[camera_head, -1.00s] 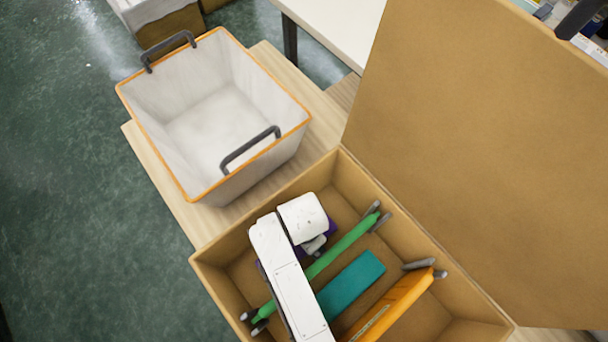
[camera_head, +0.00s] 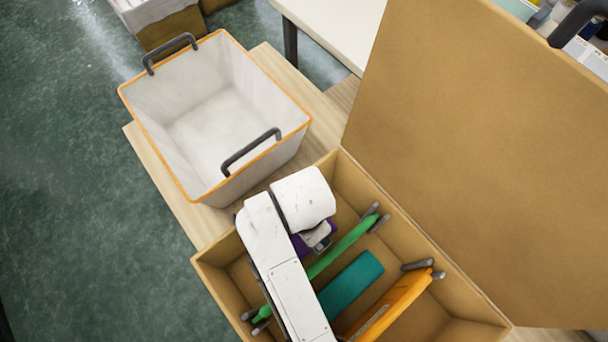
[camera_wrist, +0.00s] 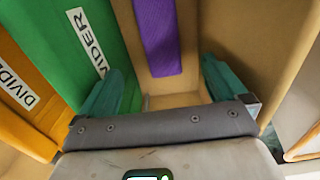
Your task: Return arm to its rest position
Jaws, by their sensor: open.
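My arm, in white links, reaches over the open cardboard box (camera_head: 221,284) in the head view. My gripper (camera_wrist: 165,90) shows in the wrist view with its two teal fingers spread apart. Nothing is held between them. A purple thing (camera_wrist: 158,35) lies beyond the fingertips, apart from them, on the box's inner side. In the head view a small part of the purple thing (camera_head: 301,247) shows beside the wrist; the arm hides the rest.
The box also holds a green divider (camera_head: 345,246), a teal piece (camera_head: 352,284) and an orange divider (camera_head: 392,305). Its raised lid (camera_head: 470,140) stands at the right. An empty white bin (camera_head: 215,120) with an orange rim stands behind on the wooden surface. Floor at left is clear.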

